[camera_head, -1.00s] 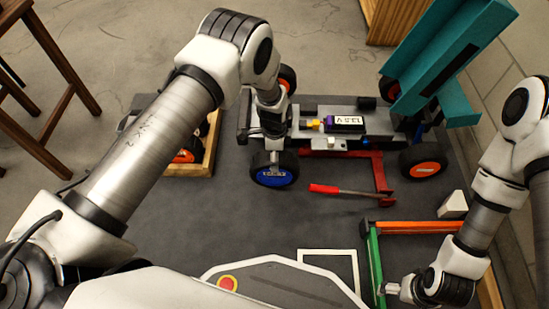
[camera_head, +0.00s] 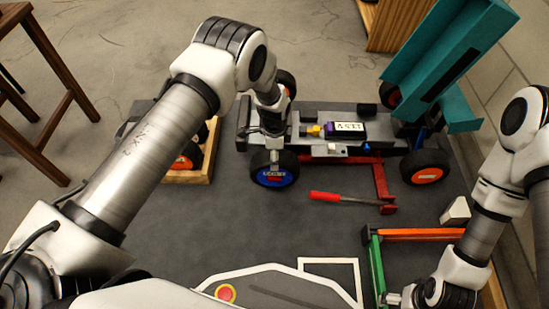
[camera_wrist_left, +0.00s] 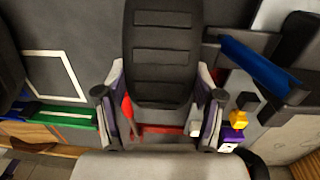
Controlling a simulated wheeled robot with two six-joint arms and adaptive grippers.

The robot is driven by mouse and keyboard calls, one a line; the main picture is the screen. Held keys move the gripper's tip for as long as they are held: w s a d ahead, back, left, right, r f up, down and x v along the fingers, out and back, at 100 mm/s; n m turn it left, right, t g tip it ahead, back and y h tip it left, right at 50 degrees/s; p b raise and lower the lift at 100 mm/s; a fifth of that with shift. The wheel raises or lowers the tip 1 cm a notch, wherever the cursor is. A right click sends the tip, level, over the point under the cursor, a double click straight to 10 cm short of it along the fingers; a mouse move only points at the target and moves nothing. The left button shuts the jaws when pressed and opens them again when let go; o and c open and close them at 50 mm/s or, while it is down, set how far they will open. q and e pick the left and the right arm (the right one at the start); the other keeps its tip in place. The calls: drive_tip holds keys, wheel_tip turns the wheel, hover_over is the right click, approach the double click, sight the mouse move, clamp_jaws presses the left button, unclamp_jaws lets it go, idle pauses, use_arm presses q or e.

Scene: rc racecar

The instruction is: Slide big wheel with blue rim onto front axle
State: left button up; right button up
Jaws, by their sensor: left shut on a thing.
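The big wheel with blue rim (camera_head: 275,178) has a black tyre and is upright at the near side of the racecar's left end in the head view. My left gripper (camera_head: 271,143) is shut on it from above. In the left wrist view the black tyre (camera_wrist_left: 165,50) lies between the two fingers (camera_wrist_left: 160,108). The racecar (camera_head: 315,149) has a grey chassis. The front axle is hidden behind the wheel and gripper, and I cannot tell whether the wheel is on it. My right gripper (camera_head: 393,298) is low at the right, away from the car; its jaws are too small to judge.
An orange-rimmed wheel (camera_head: 424,167) is at the car's right end. A wooden tray (camera_head: 207,165) stands left of the car.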

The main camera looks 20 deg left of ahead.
use_arm(q)
drive_tip(key=shift+w+a+b, duration=0.2)
drive_tip(key=shift+w+b, duration=0.3)
drive_tip(key=shift+w, duration=0.2)
drive_tip(key=o, duration=1.8)
drive_tip(key=r, duration=1.2)
drive_tip(key=shift+w+a, duration=0.1)
drive_tip(key=shift+w, duration=0.25)
